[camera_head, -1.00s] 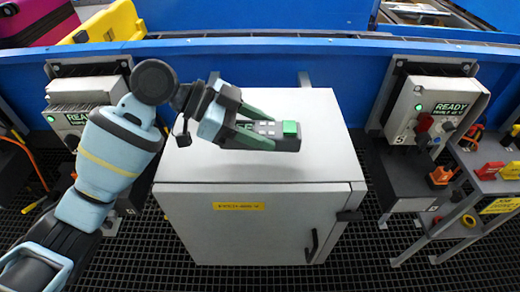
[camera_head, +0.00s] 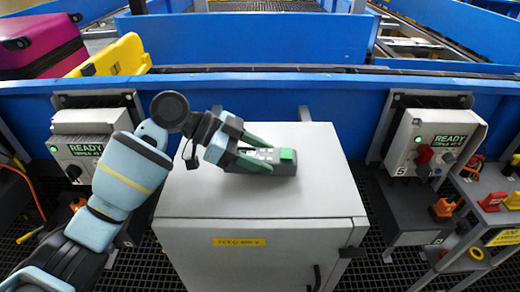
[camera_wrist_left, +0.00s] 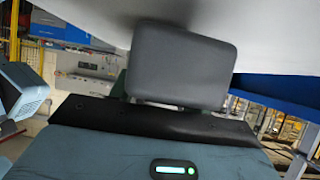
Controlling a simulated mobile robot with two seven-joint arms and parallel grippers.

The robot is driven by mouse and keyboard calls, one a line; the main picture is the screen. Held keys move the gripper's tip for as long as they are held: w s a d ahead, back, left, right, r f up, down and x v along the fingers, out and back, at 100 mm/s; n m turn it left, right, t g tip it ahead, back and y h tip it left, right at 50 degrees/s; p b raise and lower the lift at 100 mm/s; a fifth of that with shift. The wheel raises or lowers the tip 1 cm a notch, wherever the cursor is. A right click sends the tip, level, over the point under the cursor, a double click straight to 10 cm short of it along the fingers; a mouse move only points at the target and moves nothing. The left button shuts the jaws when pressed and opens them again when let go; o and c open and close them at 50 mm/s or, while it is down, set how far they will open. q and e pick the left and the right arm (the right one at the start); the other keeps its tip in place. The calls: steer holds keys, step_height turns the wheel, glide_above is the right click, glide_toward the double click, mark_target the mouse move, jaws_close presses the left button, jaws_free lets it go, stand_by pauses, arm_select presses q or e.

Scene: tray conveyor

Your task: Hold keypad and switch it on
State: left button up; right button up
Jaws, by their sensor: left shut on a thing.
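The keypad is a dark grey box (camera_head: 284,168) with small light keys and a raised green button (camera_head: 287,155) at its right end. It shows in the head view over the top of the light grey cabinet. My left gripper (camera_head: 264,157) is shut on it from the left, with green fingers along its two long sides. I cannot tell whether the keypad touches the cabinet top. In the left wrist view a plain grey block (camera_wrist_left: 180,68) stands beyond the gripper body; it is probably the keypad's blank side. My right gripper is not in view.
The cabinet (camera_head: 215,200) has bare top around the keypad. Control boxes with READY screens stand left (camera_head: 90,138) and right (camera_head: 430,140). A blue conveyor wall (camera_head: 330,95) runs behind. Pink (camera_head: 42,45) and yellow (camera_head: 118,58) cases lie at the back left.

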arm_select(q)
steer(key=shift+f, duration=0.35)
steer(key=shift+f, duration=0.15)
steer(key=shift+f, duration=0.25)
steer(key=o, duration=1)
steer(key=shift+c, duration=0.2)
steer(key=c, duration=1)
steer(key=shift+o, duration=0.2)
